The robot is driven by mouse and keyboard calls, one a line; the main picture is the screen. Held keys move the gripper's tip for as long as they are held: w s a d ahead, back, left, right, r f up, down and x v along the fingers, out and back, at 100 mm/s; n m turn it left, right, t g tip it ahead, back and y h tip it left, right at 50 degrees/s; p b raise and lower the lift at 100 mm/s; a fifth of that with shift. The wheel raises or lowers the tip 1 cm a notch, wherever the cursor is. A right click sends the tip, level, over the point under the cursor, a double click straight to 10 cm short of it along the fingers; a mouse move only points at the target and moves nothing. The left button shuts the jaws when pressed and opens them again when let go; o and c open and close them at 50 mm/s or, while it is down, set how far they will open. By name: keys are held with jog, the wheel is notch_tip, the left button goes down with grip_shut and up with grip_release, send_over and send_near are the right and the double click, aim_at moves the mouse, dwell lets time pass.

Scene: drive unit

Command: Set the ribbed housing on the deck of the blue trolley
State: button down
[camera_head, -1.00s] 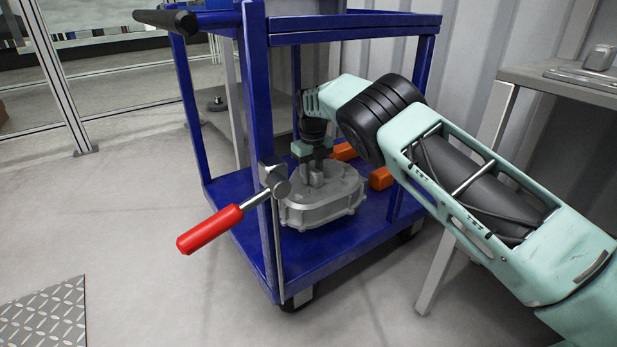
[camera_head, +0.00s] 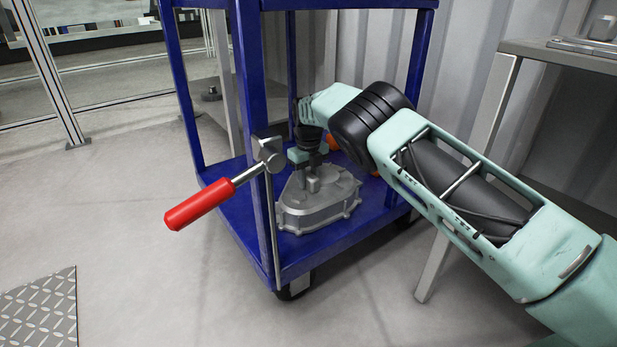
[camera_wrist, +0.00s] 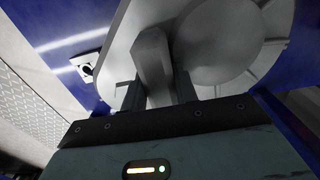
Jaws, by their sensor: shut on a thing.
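The ribbed housing (camera_head: 318,207) is a grey cast part with a bolted flange and a raised block on top. It sits low over the front of the blue trolley's lower deck (camera_head: 345,240); I cannot tell whether its underside touches. My gripper (camera_head: 309,168) is above it, pointing down, shut on its top block. In the wrist view the fingers (camera_wrist: 160,92) close on the block, and the housing (camera_wrist: 205,40) fills the upper part, with blue deck around it.
A red-handled lever (camera_head: 200,205) sticks out at the trolley's front left post. Orange pieces (camera_head: 335,140) lie on the deck behind the housing, partly hidden by my arm. A grey table (camera_head: 560,60) stands at the right. Floor at the left is open, with a tread plate (camera_head: 40,310).

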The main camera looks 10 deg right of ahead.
jog(key=shift+w+r, duration=0.1)
jog(key=shift+r, duration=0.2)
jog(key=c, duration=1.1)
grip_release()
jog(key=shift+f, duration=0.35)
notch_tip(320, 180, up, 12)
jog(key=p, duration=0.5)
jog(key=shift+r, duration=0.1)
